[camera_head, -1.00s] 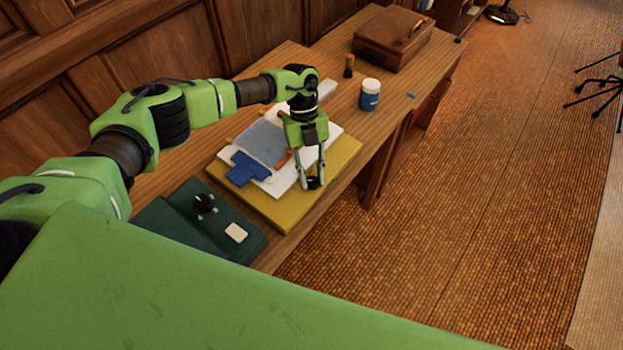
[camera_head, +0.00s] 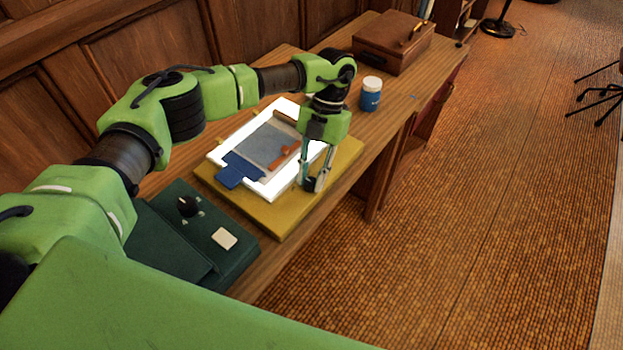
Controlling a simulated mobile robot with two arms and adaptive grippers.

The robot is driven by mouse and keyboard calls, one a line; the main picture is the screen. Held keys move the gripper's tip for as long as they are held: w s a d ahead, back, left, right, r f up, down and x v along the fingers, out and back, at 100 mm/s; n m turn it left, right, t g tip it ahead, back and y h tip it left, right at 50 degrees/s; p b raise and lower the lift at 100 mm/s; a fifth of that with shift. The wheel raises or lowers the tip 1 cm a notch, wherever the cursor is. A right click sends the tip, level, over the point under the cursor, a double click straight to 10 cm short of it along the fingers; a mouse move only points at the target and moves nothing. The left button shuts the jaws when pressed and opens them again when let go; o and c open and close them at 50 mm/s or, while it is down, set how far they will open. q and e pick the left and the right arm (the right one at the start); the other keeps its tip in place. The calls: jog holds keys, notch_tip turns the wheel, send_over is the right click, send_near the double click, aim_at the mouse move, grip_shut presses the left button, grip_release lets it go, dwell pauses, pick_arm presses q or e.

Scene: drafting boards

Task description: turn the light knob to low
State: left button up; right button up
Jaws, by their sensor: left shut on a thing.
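A yellow board (camera_head: 277,220) lies on the wooden desk and carries a white panel (camera_head: 217,155) that glows brightly around its edges. A small black knob (camera_head: 310,184) sits on the yellow board near its right front side. My left gripper (camera_head: 311,186) points down from above and is shut on this knob, its fingers on either side of it and partly hiding it. The knob's marks are too small to read. My right gripper is not in view.
A grey sheet (camera_head: 268,146), a blue piece (camera_head: 240,171) and an orange piece (camera_head: 284,155) lie on the panel. A blue-white jar (camera_head: 371,95) and brown case (camera_head: 393,43) stand behind.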

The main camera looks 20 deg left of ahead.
pick_arm(q)
jog(key=shift+m, duration=0.3)
jog(key=o, duration=1.1)
jog(key=shift+r, duration=0.15)
jog(key=v, duration=1.1)
jog(key=shift+d+r, duration=0.2)
jog(key=shift+r, duration=0.2)
jog(key=shift+w, duration=0.1)
